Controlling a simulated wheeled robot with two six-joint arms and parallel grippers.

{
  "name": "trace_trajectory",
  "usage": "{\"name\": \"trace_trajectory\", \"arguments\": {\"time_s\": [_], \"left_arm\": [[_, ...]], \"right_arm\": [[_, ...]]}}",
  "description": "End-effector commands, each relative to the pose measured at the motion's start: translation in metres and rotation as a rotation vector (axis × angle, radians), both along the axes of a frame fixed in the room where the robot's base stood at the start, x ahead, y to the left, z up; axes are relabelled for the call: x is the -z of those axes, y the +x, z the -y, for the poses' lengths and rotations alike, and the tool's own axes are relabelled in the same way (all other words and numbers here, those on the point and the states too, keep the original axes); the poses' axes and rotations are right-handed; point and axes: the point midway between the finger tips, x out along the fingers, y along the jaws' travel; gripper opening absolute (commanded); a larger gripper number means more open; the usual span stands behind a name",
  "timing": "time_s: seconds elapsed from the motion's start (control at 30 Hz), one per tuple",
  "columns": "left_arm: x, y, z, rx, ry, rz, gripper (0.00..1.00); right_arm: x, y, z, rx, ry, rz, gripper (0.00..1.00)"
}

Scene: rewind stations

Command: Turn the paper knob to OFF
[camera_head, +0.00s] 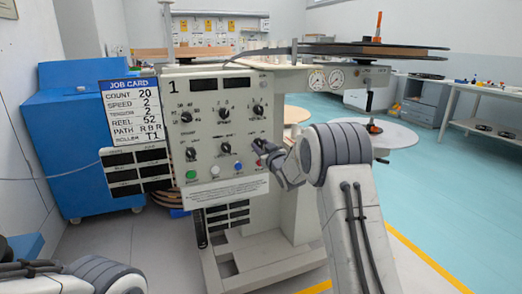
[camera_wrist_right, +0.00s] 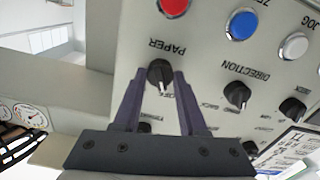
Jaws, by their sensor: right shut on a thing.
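The paper knob (camera_wrist_right: 160,73) is a black knob on the grey control panel (camera_head: 205,100). In the wrist view the word PAPER stands beside it, upside down, and a partly covered label lies between my fingers. My right gripper (camera_wrist_right: 158,82) has its two dark fingers on either side of the knob, shut on it. In the head view my right gripper (camera_head: 264,148) is at the panel's right edge and mostly hides this knob. Where the knob points is hard to tell. Only a piece of my left arm shows at the bottom left; its gripper is out of view.
Nearby on the panel are the direction knob (camera_wrist_right: 237,95), a red button (camera_wrist_right: 173,6), a blue button (camera_wrist_right: 241,24) and a white button (camera_wrist_right: 294,46). A job card (camera_head: 132,99) hangs at the panel's left. A large reel (camera_head: 375,50) sits above right.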

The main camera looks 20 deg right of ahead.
Motion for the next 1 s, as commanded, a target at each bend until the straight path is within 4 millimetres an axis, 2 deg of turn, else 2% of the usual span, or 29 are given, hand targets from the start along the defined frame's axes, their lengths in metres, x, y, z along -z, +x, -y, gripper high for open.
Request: {"name": "trace_trajectory", "arguments": {"time_s": [0.67,0.7,0.73,0.77,1.0], "left_arm": [[0.0044,0.0,0.0,0.0,0.0,0.0,0.5],[0.0044,0.0,0.0,0.0,0.0,0.0,0.5],[0.0044,0.0,0.0,0.0,0.0,0.0,0.5],[0.0044,0.0,0.0,0.0,0.0,0.0,0.5],[0.0044,0.0,0.0,0.0,0.0,0.0,0.5]], "right_arm": [[0.0012,-0.0003,0.0002,0.001,-0.06,-0.001,0.0],[0.0012,-0.0003,0.0002,0.001,-0.06,-0.001,0.57],[0.0011,-0.0003,0.0002,0.001,-0.06,-0.001,0.68],[0.001,-0.0003,0.0002,0.001,-0.06,-0.001,0.71],[0.0005,0.0,-0.0004,-0.001,-0.058,0.001,0.71]]}}
